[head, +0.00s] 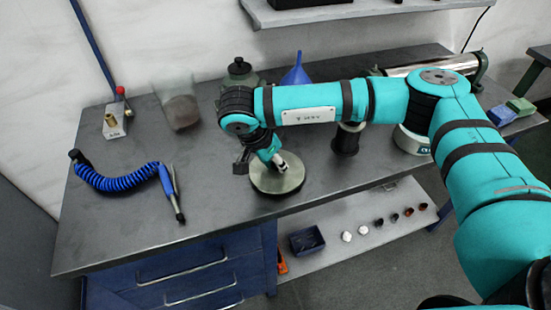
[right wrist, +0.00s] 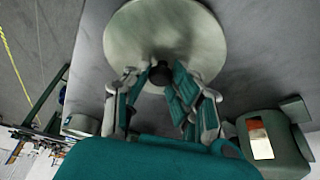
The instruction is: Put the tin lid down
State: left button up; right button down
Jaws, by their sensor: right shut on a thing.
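The tin lid (head: 290,182) is a round, pale grey-green disc over the front middle of the grey workbench (head: 222,172). In the right wrist view the lid (right wrist: 190,30) shows as a large disc with a black knob (right wrist: 160,72) at its centre. My right gripper (head: 279,163) comes down on the lid from above. In the right wrist view its fingers (right wrist: 158,80) are closed around the knob. The lid looks about level and close to the bench top; I cannot tell whether it touches. My left gripper is not in view.
A blue coiled hose (head: 118,182) with a nozzle lies to the left. A black spool (head: 346,142) stands right of the lid.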

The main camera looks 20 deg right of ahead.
jog(key=shift+f, duration=0.2)
jog(key=shift+f+b, duration=0.25)
jog(key=shift+b, duration=0.1)
jog(key=c, duration=1.1)
grip_release()
jog(key=shift+r, duration=0.1)
jog(key=shift+c, duration=0.2)
jog(key=shift+r+p, duration=0.15)
jog(key=shift+p, duration=0.15)
jog(key=b+v, duration=0.2)
jog(key=v, duration=1)
